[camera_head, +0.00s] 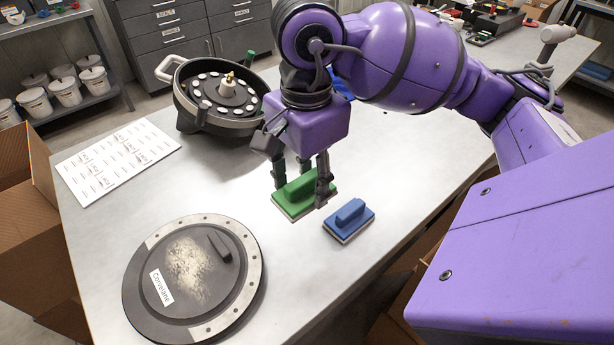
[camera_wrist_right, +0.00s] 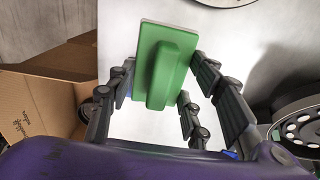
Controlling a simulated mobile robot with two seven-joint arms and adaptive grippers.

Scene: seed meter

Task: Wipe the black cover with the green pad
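The black cover (camera_head: 150,285) is a round dark disc lying flat at the table's front left, with a dusty pale patch (camera_head: 188,268), a dark handle and a white label. The green pad (camera_head: 293,204) is a block with a raised handle, lying on the table right of the cover. My right gripper (camera_head: 302,190) is above the green pad, pointing down. In the right wrist view its fingers (camera_wrist_right: 163,68) are spread on both sides of the green handle (camera_wrist_right: 160,78), with gaps showing. My left gripper is not in view.
A blue pad (camera_head: 347,222) lies right of the green one. A seed meter housing (camera_head: 205,125) with a ring of white discs stands at the back. A printed sheet (camera_head: 118,158) lies at the left. Cardboard boxes (camera_head: 35,215) stand beside the table. The table between cover and pad is clear.

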